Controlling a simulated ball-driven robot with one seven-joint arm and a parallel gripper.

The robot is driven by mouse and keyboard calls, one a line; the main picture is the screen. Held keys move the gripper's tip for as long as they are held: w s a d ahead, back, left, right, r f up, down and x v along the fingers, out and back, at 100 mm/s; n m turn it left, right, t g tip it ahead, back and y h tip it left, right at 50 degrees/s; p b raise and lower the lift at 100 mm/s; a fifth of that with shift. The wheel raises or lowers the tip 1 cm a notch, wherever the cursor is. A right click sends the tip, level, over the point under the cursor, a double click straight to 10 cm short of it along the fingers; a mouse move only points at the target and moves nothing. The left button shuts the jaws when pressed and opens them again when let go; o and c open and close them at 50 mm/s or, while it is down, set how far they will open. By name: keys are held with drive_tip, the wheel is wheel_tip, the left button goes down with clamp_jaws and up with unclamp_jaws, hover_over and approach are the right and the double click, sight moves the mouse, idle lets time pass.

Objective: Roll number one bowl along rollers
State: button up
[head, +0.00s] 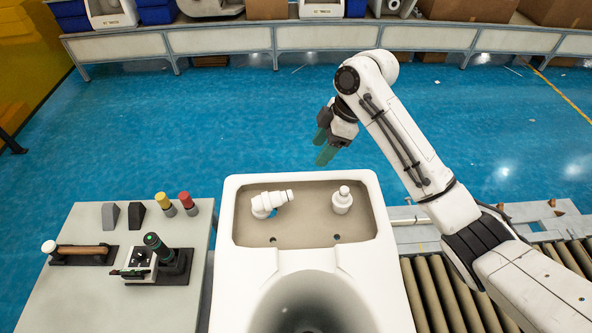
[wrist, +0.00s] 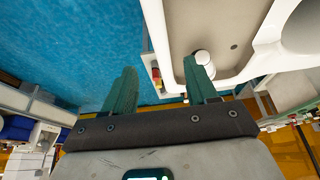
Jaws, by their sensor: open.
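The white toilet bowl (head: 290,259) stands in front of me in the head view, with an open tank section at its far end. Two white fittings lie in that section: a bent one (head: 268,203) on the left and a short upright one (head: 342,200) on the right. The rollers (head: 440,292) are to the right of the bowl, partly hidden by my arm. My gripper (head: 324,146) is open and empty, above and beyond the far edge of the bowl. In the wrist view, its green fingers (wrist: 163,92) are apart, with the bowl's rim (wrist: 160,38) behind them.
A grey table (head: 90,229) on the left holds a wooden-handled tool (head: 82,252), a black-handled device (head: 155,256), yellow (head: 164,203) and red (head: 187,203) topped pieces and two wedges. A long conveyor (head: 330,39) with toilets and boxes runs along the back. Blue floor lies between.

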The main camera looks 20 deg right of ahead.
sight(304, 174)
drive_tip(key=p+x, duration=0.1)
drive_tip(key=x, duration=0.9)
drive_tip(key=shift+r, duration=0.1)
clamp_jaws()
idle(0.4)
